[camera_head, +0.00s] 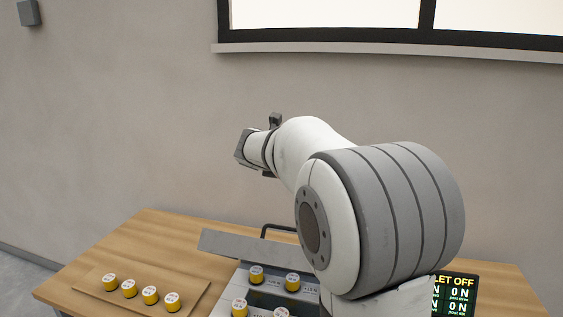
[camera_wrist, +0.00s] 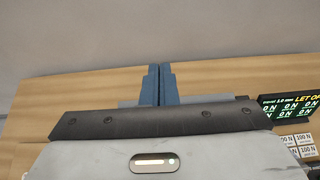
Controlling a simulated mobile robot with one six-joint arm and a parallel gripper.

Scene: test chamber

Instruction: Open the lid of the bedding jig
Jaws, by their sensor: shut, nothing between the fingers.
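The bedding jig (camera_head: 236,278) stands on the table in the head view, partly hidden by my arm, with yellow round pieces with white tops on it. Its long grey lid (camera_head: 243,247) appears raised along the back of the jig, tilted and clear of the pieces; a black bar handle (camera_head: 280,227) shows behind it. My gripper (camera_wrist: 160,70) is shut and empty, its two blue fingers together in the wrist view. In the head view, the end of my arm is up left of the jig, apart from the lid. A grey edge (camera_wrist: 240,98) lies beyond my gripper body, largely hidden.
A wooden tray (camera_head: 90,287) with several yellow pieces (camera_head: 150,295) lies on the table (camera_head: 165,232) at left. A black display with "LET OFF" (camera_head: 457,281) stands at right. White "100 N" labels (camera_wrist: 304,138) show at right in the wrist view. A wall and window are behind.

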